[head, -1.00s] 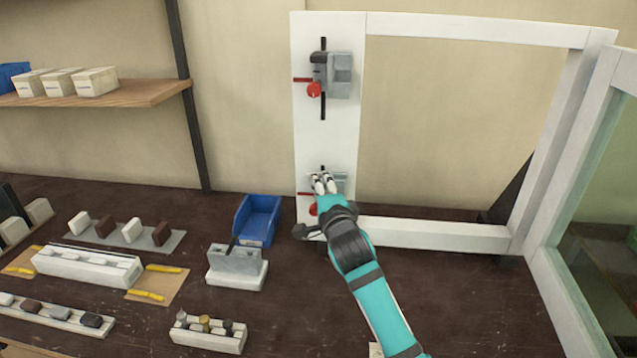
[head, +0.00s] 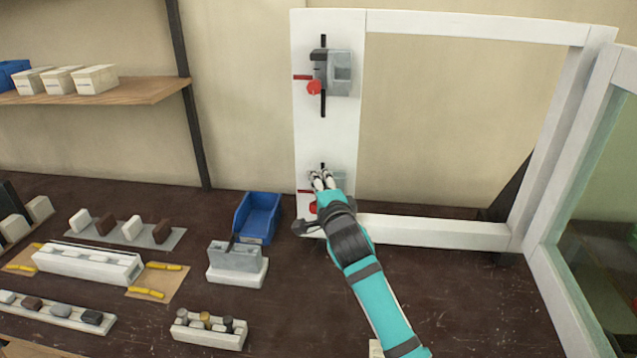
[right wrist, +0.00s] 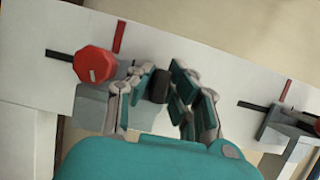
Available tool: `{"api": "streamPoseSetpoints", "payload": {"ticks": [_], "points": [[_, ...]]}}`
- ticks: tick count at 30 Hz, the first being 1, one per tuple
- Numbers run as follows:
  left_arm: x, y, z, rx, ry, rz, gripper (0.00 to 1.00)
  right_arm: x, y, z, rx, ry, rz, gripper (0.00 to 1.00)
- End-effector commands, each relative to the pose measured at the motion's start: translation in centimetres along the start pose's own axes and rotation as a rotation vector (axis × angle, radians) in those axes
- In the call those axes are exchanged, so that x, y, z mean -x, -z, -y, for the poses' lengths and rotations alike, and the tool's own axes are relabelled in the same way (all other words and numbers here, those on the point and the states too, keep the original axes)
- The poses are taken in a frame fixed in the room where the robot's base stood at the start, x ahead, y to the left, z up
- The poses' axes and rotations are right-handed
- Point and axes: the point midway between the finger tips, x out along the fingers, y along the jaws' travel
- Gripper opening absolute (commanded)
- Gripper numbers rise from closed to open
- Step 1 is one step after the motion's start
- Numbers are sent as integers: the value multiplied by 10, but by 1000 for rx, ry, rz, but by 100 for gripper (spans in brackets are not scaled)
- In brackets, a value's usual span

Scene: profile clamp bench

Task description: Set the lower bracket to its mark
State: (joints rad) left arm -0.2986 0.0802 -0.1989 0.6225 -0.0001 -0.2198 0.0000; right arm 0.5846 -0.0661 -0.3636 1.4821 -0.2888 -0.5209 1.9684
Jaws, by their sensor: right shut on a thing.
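The lower bracket (right wrist: 92,108) is a grey block with a red knob (right wrist: 95,63) on a black slot in the white upright panel. My right gripper (right wrist: 158,88) is shut on its black tab, between the fingers in the right wrist view. A red mark line (right wrist: 118,37) lies beside the slot, between the knob and the tab along its length. In the head view my right gripper (head: 321,181) covers most of the bracket; its red knob (head: 312,207) shows below the fingers. My left gripper is not in view.
The upper bracket (head: 340,73) sits higher on the panel (head: 307,130) with its own red mark (head: 302,77). A blue bin (head: 258,217) and a grey block on a white base (head: 237,272) stand left of my arm. Bench space in front of the panel's frame is clear.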

Motion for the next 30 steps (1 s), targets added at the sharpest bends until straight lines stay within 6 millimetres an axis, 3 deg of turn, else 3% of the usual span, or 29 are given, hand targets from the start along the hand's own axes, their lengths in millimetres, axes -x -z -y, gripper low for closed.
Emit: {"api": "streamPoseSetpoints", "payload": {"ticks": [3, 6, 15, 16, 18, 26, 30], "points": [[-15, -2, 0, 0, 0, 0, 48, 0, -1, -21, -7, -4, 0, 0], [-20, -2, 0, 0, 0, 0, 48, 0, 0, -29, -6, -2, 0, 0], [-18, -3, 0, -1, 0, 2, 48, 0, 1, -27, -1, -1, -2, 0], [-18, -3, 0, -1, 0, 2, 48, 0, 1, -27, -1, -1, -2, 18], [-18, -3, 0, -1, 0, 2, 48, 0, 1, -27, -1, 0, -2, 23], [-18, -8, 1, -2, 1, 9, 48, 1, 0, -27, -1, -1, -1, 23], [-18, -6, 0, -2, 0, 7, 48, 12, 0, -28, -4, -1, -1, 23]]}}
